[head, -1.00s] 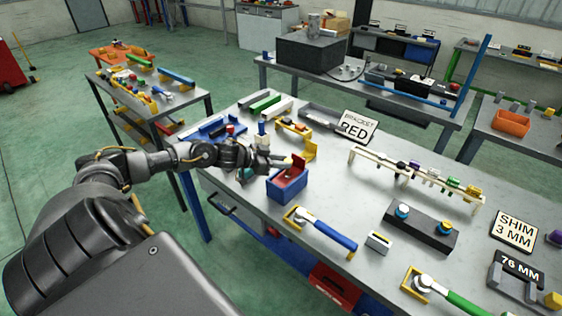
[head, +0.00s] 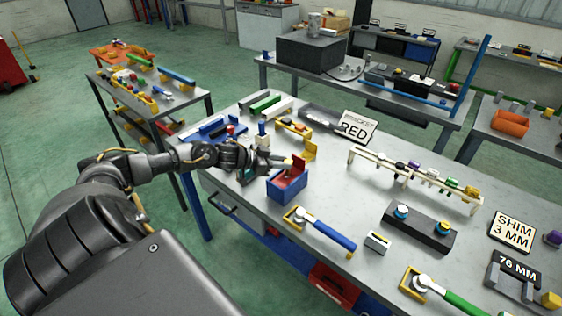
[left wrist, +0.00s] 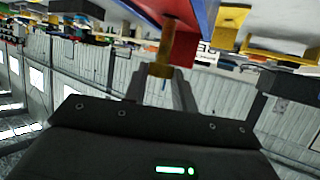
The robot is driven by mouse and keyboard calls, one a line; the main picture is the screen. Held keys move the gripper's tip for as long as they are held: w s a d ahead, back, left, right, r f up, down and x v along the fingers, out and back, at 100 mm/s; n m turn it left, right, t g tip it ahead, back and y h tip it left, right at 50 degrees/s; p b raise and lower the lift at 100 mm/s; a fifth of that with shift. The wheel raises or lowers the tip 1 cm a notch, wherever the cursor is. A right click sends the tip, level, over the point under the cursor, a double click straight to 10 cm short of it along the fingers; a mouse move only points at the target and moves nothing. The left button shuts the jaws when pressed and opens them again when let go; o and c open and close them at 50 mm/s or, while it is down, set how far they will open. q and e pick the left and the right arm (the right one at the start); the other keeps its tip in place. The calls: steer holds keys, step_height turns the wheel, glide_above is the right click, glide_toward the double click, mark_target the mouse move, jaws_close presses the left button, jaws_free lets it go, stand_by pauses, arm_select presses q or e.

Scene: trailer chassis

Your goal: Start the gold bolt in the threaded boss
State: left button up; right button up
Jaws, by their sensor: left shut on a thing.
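My left gripper (head: 283,166) is at the blue block with a red inner part (head: 288,187) near the table's left front edge. In the left wrist view, its fingers (left wrist: 161,76) are shut on the gold bolt (left wrist: 166,48). The bolt's shank points at the red part (left wrist: 150,10) of the block. I cannot tell whether its tip touches or has entered anything. The threaded boss is not clearly visible. In the head view the bolt is too small to make out. My right gripper is not in view.
A yellow bracket (head: 309,151) stands just behind the block. A blue-handled tool (head: 325,234) lies in front and to the right. A white rack (head: 415,179) with coloured parts and a dark block with knobs (head: 421,228) stand further right. Bare tabletop lies between them.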

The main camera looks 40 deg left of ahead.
mark_target(281, 178)
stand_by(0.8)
arm_select(q)
steer(key=shift+f+b, duration=1.05)
steer(key=shift+f, duration=1.1)
steer(key=o, duration=1.1)
steer(key=shift+c, duration=0.2)
steer(key=shift+c, duration=0.3)
step_height(281, 178, up, 7)
steer(key=p, duration=0.7)
